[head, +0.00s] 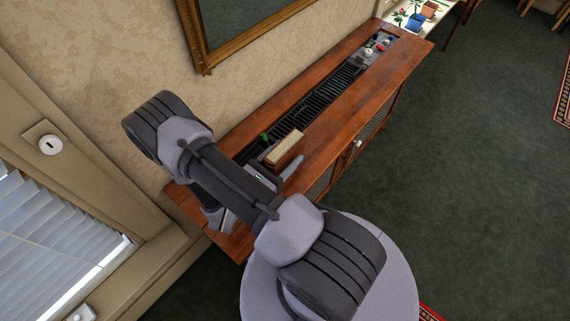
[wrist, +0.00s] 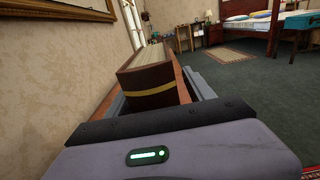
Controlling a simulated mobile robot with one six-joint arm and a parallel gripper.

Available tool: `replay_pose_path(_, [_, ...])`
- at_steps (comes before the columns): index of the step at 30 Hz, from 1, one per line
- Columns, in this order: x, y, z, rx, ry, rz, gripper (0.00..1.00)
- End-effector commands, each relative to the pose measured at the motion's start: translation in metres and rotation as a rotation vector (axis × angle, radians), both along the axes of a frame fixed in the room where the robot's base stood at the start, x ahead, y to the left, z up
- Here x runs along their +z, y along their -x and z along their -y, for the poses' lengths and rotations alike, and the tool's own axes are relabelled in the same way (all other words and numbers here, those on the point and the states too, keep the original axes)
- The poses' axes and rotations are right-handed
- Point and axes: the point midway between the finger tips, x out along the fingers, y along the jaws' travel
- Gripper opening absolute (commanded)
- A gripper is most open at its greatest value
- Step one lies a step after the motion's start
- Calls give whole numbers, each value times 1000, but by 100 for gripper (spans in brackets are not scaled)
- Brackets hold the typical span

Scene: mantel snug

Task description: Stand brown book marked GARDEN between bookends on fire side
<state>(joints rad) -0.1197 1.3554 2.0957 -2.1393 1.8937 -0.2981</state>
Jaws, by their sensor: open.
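A brown book (head: 289,157) with cream page edges stands on the long wooden mantel cabinet (head: 335,95), by the near end of its dark slatted strip. In the wrist view the brown book (wrist: 153,80) shows a yellow band across its cover. No lettering can be read. My gripper (head: 277,161) is open, its fingers reaching along both sides of the book. In the wrist view my gripper (wrist: 155,92) has the book between its grey fingers, and a gap shows at the right finger. I cannot make out the bookends for certain.
A small green item (head: 265,137) is beside the book. Several small items (head: 375,47) sit at the cabinet's far end. The black slatted strip (head: 325,97) between is clear. A gilt-framed mirror (head: 240,30) hangs on the wall behind. Open green carpet (head: 460,170) lies to the right.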

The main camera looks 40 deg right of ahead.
Motion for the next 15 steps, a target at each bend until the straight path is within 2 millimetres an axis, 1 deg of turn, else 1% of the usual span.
replay_pose_path(2, [0, 0, 0, 0, 0, 0, 62])
replay_pose_path(5, [0, 0, 0, 0, 0, 0, 44])
replay_pose_path(9, [0, 0, -1, 0, 0, 0, 17])
replay_pose_path(12, [0, 0, -1, 0, 0, 0, 0])
replay_pose_path(15, [0, 0, -1, 0, 0, 0, 0])
